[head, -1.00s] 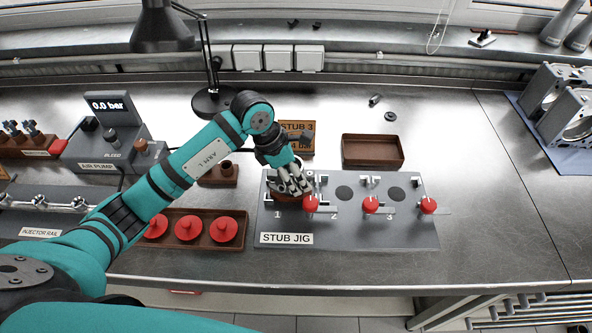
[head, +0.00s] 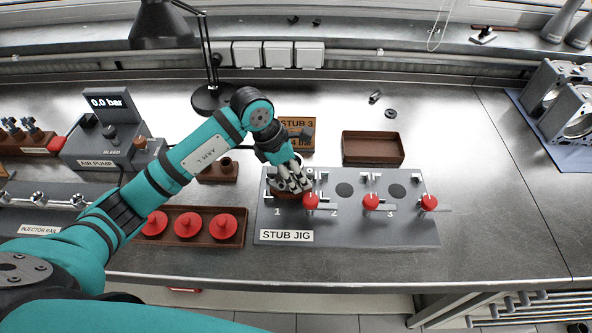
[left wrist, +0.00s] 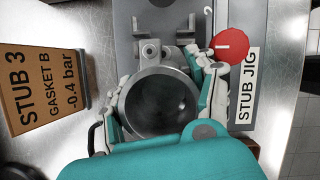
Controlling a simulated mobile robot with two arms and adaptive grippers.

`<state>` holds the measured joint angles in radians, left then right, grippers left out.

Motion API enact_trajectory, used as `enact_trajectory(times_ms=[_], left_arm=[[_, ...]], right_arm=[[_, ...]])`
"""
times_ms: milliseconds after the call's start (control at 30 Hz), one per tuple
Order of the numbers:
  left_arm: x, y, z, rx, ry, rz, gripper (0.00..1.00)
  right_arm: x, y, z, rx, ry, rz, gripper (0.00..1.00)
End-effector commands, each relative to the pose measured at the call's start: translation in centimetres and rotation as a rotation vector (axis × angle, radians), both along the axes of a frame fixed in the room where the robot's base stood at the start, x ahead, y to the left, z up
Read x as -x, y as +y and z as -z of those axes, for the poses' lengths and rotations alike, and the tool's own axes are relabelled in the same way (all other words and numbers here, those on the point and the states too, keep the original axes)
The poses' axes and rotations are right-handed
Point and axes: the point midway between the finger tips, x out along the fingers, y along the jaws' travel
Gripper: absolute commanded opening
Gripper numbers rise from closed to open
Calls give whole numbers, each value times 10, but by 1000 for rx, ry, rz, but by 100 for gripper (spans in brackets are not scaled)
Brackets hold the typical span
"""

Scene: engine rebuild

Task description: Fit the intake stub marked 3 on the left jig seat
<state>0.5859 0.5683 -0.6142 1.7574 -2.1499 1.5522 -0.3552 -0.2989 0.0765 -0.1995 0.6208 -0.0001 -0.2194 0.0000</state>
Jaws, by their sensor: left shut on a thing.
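My left gripper (head: 293,184) is shut on a round stub, low over the left seat, numbered 1, of the grey stub jig (head: 345,228). In the left wrist view the stub is a grey ring (left wrist: 161,101) with a dark bore, between the fingers (left wrist: 163,98). Its number does not show. The fingers hide most of the stub and seat in the head view, so I cannot tell whether it rests flat. A red knob (head: 311,202) stands at the seat's right. The seats at 2 (head: 344,190) and 3 (head: 397,191) show bare dark discs. My right gripper is not in view.
A card reading STUB 3, gasket B, -0.4 bar (left wrist: 42,94) stands behind the jig. An empty brown tray (head: 373,150) is behind it to the right. A tray with red caps (head: 190,240) lies left of the jig. The bench to the right (head: 490,200) is clear.

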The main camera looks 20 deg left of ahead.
Motion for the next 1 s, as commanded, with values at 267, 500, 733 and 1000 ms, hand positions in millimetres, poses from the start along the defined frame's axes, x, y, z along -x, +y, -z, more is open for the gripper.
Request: enact_trajectory(times_ms=[267, 500, 733, 1000], left_arm=[[-1, 0, 1, 1, -2, 0, 13], [-1, 0, 3, 1, -4, -1, 13], [-1, 0, 3, 2, -3, -1, 13], [-1, 0, 3, 1, -2, 0, 13]], right_arm=[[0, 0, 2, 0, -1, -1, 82], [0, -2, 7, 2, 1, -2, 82], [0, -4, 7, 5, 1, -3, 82], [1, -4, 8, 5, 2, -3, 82]])
